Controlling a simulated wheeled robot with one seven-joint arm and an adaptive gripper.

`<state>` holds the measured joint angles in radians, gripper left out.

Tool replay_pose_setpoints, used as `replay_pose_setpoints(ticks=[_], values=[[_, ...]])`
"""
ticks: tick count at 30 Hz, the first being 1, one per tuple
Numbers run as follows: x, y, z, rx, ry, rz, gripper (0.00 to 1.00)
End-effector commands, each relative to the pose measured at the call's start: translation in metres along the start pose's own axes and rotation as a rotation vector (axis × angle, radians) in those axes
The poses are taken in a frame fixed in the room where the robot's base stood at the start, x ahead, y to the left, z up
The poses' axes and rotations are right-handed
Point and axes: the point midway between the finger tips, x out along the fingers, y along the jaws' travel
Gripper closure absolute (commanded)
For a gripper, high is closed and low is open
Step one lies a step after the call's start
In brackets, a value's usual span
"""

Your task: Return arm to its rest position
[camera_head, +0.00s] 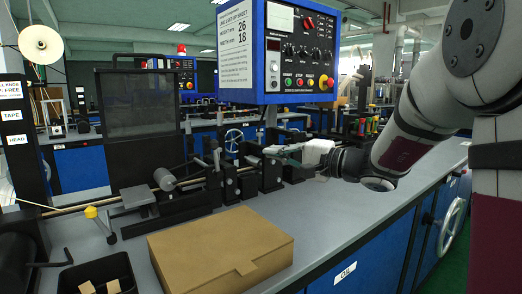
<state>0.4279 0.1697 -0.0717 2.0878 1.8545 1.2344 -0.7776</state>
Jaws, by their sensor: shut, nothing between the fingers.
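My arm (405,148) comes in from the right side and reaches left over the grey bench. My gripper (272,151) is at its end, shut and empty, pointing left. It is beside the black machine blocks in the middle of the bench. The fingertips are small and partly lost against the dark machine parts, so I cannot tell whether they touch anything.
A brown cardboard box (222,252) lies on the bench (330,214) in front. A black bin (66,279) with brown pieces is at lower left. A blue control panel (297,50) hangs above the gripper. Bare bench lies below the forearm.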

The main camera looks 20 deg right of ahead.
Motion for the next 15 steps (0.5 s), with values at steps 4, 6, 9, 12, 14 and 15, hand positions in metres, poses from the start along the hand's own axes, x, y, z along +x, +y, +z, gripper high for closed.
replay_pose_setpoints(ticks=[4,6,9,12,14,15], values=[[-0.0094,0.0005,-0.0004,0.001,0.002,0.001,1.00],[-0.0107,0.0006,-0.0003,0.001,0.002,0.000,1.00],[-0.0108,0.0006,-0.0002,0.001,0.001,0.000,1.00],[-0.0106,0.0006,-0.0001,0.001,0.001,0.000,1.00],[-0.0105,0.0006,-0.0001,0.001,0.001,0.000,1.00],[-0.0105,0.0006,-0.0001,0.001,0.001,0.000,1.00]])
